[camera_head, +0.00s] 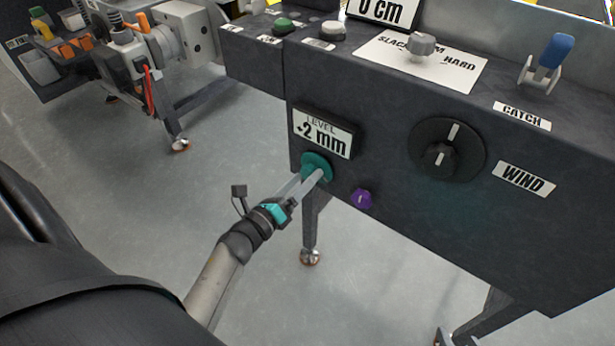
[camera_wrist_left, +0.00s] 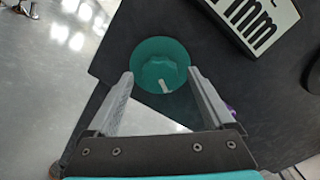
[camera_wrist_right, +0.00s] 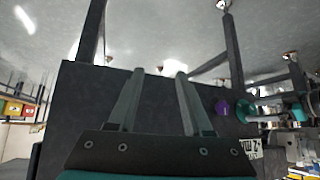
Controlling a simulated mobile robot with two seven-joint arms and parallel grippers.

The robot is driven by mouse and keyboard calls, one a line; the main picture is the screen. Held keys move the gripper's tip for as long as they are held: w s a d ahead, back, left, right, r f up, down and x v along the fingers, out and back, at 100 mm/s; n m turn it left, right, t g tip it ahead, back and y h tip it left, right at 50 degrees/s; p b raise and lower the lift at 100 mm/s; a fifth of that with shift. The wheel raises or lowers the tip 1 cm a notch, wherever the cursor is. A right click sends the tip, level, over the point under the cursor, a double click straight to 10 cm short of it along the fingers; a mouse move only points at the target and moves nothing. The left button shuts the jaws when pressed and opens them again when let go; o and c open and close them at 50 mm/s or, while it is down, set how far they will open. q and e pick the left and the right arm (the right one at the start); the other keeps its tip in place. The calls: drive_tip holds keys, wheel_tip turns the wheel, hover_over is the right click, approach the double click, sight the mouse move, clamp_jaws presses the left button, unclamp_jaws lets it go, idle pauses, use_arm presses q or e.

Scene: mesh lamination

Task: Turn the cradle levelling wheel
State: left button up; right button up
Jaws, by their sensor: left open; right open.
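The teal levelling wheel (camera_head: 316,166) sits on the front of the dark cabinet, under the LEVEL display (camera_head: 323,132), which appears to read -2 mm. In the left wrist view the wheel (camera_wrist_left: 160,52) has a raised hub with a white mark pointing down and slightly right. My left gripper (camera_head: 318,177) is open in front of the wheel. Its fingertips (camera_wrist_left: 161,73) lie on either side of the hub; I cannot tell whether they touch it. My right gripper (camera_wrist_right: 161,75) is open and empty before a dark panel, and out of the head view.
A purple knob (camera_head: 361,198) is just right of the wheel. A large black WIND dial (camera_head: 447,149), a grey knob (camera_head: 421,45) and a blue CATCH lever (camera_head: 552,55) are further right. A second machine (camera_head: 130,55) stands at the back left. Grey floor (camera_head: 240,120) is open between.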

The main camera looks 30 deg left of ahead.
use_arm(q)
drive_tip(key=shift+w, duration=1.05)
use_arm(e)
drive_tip(key=shift+w+a+t+y, duration=0.3)
drive_tip(key=shift+w+a+t, duration=0.1)
drive_tip(key=shift+a, duration=0.15)
use_arm(q)
drive_tip(key=shift+d, duration=0.1)
drive_tip(key=c, duration=1.4)
drive_tip(key=shift+o, duration=0.2)
drive_tip(key=shift+n, duration=0.3)
use_arm(e)
drive_tip(key=shift+s, duration=0.15)
